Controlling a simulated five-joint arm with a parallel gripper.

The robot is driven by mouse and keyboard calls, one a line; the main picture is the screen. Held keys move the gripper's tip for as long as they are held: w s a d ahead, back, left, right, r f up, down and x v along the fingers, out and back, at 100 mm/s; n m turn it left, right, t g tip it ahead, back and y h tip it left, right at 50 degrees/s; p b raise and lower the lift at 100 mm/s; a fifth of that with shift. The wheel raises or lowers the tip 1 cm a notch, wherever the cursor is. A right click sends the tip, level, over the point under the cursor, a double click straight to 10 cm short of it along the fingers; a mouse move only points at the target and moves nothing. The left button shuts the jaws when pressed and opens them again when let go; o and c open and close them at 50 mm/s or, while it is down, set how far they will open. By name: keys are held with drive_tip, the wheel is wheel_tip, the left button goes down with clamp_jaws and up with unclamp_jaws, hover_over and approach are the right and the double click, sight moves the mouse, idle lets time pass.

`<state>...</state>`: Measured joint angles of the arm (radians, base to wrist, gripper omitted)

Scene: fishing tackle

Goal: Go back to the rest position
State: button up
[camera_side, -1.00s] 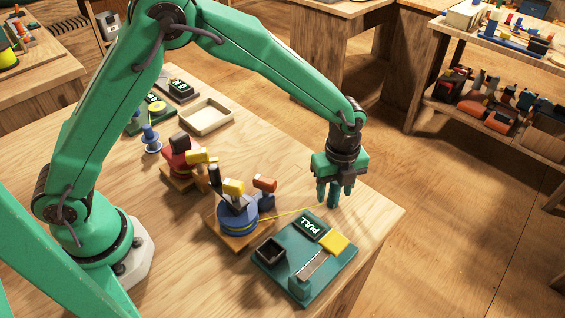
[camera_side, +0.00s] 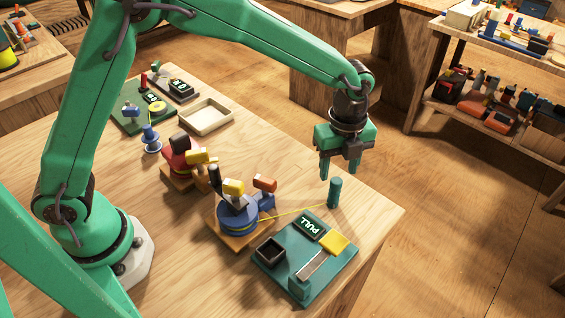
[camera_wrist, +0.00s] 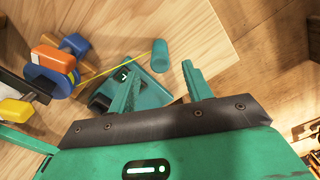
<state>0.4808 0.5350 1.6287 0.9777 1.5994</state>
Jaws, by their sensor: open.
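My gripper (camera_side: 340,170) is open and empty in the side view, held above the right part of the workbench. Its two fingers point down, above and apart from a teal upright peg (camera_side: 334,192). In the wrist view my gripper (camera_wrist: 160,88) shows its fingers spread, with the peg (camera_wrist: 159,54) beyond the fingertips. A yellow line runs from the blue reel (camera_side: 238,216) to the peg. The blue reel also shows in the wrist view (camera_wrist: 48,70).
A teal board (camera_side: 322,278) marked PULL with a yellow block stands at the bench's front right. A red reel (camera_side: 177,156), a blue spool (camera_side: 150,138), a shallow wooden tray (camera_side: 206,128) and a green board (camera_side: 128,122) stand farther left.

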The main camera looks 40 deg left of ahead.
drive_tip(key=shift+r, duration=0.25)
idle(0.3)
drive_tip(key=shift+a+r, duration=0.2)
drive_tip(key=s+a+r+n+t, duration=0.3)
drive_tip(key=s+a+r+n, duration=0.5)
drive_tip(key=a+r+n, duration=0.45)
drive_tip(key=s+a+r+n+t, duration=0.1)
drive_tip(key=s+a+n+t, duration=0.1)
drive_tip(key=s+a+n, duration=0.8)
drive_tip(key=s+n, duration=0.1)
drive_tip(key=s, duration=0.2)
drive_tip(key=shift+s+r+t, duration=0.2)
drive_tip(key=shift+s+t, duration=0.1)
